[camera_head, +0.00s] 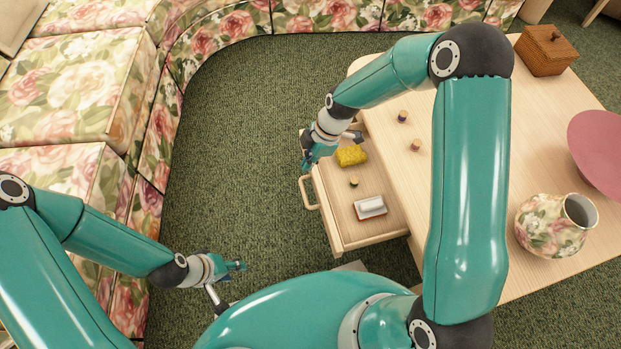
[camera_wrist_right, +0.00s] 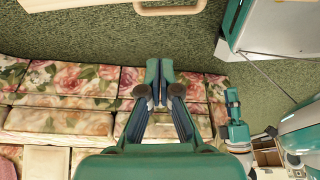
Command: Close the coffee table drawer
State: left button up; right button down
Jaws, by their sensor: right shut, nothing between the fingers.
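The coffee table (camera_head: 470,120) is pale wood, and its drawer (camera_head: 352,236) is pulled out to the left. The drawer's loop handle (camera_head: 308,193) also shows at the top of the right wrist view (camera_wrist_right: 170,9). Inside lie a yellow sponge (camera_head: 351,155), a small round piece (camera_head: 354,182) and a white-topped block (camera_head: 370,207). My right gripper (camera_head: 307,160) is by the far end of the drawer front; contact is unclear. Its fingers (camera_wrist_right: 159,82) are shut and empty. My left gripper (camera_head: 238,266) is over the carpet, away from the drawer; its jaw opening is unclear.
On the tabletop are two small cylinders (camera_head: 402,117) (camera_head: 415,145), a wooden box (camera_head: 545,50), a floral vase (camera_head: 548,226) and a pink bowl (camera_head: 600,150). A floral sofa (camera_head: 85,85) lines the left and back. Green carpet (camera_head: 225,150) between sofa and drawer is clear.

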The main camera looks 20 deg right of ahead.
aim_at(312, 178)
jog(key=f+b, duration=0.1)
jog(key=f, duration=0.2)
jog(key=f+b, duration=0.1)
jog(key=f, duration=0.5)
jog(key=shift+a+f+b, duration=0.1)
jog(key=shift+a+b, duration=0.15)
jog(key=shift+b, duration=0.15)
pick_arm(q)
jog(key=shift+f, duration=1.5)
pick_arm(e)
jog(key=shift+d, duration=0.65)
pick_arm(q)
jog(key=shift+f, duration=0.1)
